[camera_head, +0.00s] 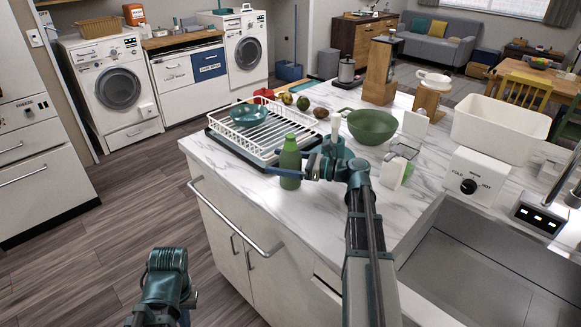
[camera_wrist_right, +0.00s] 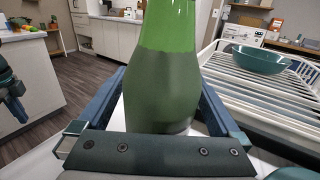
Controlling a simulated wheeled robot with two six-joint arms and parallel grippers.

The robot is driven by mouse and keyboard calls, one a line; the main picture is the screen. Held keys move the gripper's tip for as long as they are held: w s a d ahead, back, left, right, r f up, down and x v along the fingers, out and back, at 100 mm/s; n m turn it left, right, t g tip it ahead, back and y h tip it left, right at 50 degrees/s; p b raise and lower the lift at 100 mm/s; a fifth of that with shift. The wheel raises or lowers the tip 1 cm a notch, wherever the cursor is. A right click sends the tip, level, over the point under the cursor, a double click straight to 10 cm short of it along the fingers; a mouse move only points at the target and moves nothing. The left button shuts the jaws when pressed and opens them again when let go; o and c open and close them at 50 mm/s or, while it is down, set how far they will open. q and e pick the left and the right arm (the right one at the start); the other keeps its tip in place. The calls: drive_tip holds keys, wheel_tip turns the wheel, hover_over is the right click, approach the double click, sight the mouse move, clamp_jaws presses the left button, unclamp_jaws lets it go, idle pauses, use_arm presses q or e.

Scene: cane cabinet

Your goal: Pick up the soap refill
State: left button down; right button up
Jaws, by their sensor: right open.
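The soap refill, seen as a green bottle (camera_head: 290,160), stands upright near the front left edge of the marble counter, beside the dish rack. It fills the middle of the right wrist view (camera_wrist_right: 163,75), its top cut off. My right gripper (camera_head: 287,172) is open, with one finger on each side of the bottle's lower body. A narrow gap shows near the fingers in the wrist view; I cannot tell whether either touches. My left arm (camera_head: 165,283) is low at the bottom left, off the counter; its jaws are not clear.
A white dish rack (camera_head: 262,136) with a teal bowl (camera_head: 249,114) stands close behind the bottle. A green bowl (camera_head: 371,126), a glass-like container (camera_head: 402,150) and a white dispenser box (camera_head: 474,178) stand farther right. The sink (camera_head: 470,275) is at the lower right.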

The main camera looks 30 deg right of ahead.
clamp_jaws()
idle(0.4)
drive_tip(key=shift+r, duration=0.1)
wheel_tip(320, 180, up, 10)
drive_tip(key=p, duration=1)
